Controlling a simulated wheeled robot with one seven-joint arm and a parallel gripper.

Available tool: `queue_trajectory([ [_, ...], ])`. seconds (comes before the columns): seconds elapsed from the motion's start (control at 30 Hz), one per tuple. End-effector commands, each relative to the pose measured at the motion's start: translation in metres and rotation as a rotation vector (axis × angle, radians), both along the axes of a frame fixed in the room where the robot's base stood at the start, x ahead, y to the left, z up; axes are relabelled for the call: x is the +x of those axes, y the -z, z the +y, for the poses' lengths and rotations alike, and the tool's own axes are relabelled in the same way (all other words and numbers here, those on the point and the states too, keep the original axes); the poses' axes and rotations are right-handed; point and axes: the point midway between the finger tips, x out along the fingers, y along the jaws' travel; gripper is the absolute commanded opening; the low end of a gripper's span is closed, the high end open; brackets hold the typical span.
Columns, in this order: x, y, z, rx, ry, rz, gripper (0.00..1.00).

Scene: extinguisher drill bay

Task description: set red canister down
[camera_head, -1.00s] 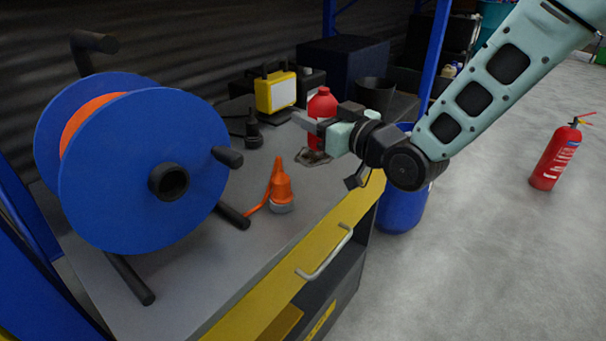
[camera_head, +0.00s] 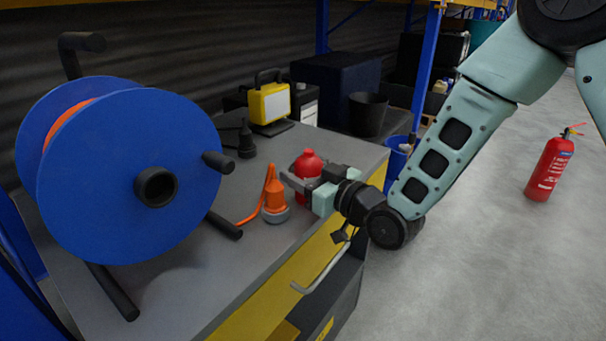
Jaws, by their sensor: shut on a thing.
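The red canister (camera_head: 305,164) is upright at the right front part of the grey workbench top (camera_head: 215,266), just right of the orange plug. My gripper (camera_head: 298,184) reaches in from the right, level, and is shut on the red canister. Its fingers hide part of the canister's middle. The canister's base is mostly hidden by the gripper and plug, so I cannot tell whether it touches the bench.
A blue cable reel (camera_head: 105,180) fills the bench's left. An orange plug (camera_head: 275,200) with its cord is close beside the canister. A yellow work lamp (camera_head: 270,104) and a black bucket (camera_head: 367,114) are behind. A red extinguisher (camera_head: 551,166) stands on the floor.

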Motion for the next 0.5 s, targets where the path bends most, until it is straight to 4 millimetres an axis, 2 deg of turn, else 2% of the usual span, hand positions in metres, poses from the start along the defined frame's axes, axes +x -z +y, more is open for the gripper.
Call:
queue_trajectory([
  [0.27,0.0002,0.0024,0.0001,0.001,0.000,-0.002,0.17],
  [0.3,0.0001,0.0023,0.0000,-0.001,0.000,-0.001,0.55],
  [0.37,0.0001,0.0017,-0.0001,0.000,0.000,0.000,0.71],
  [0.5,0.0001,0.0017,-0.0001,0.000,0.000,0.000,0.71],
])
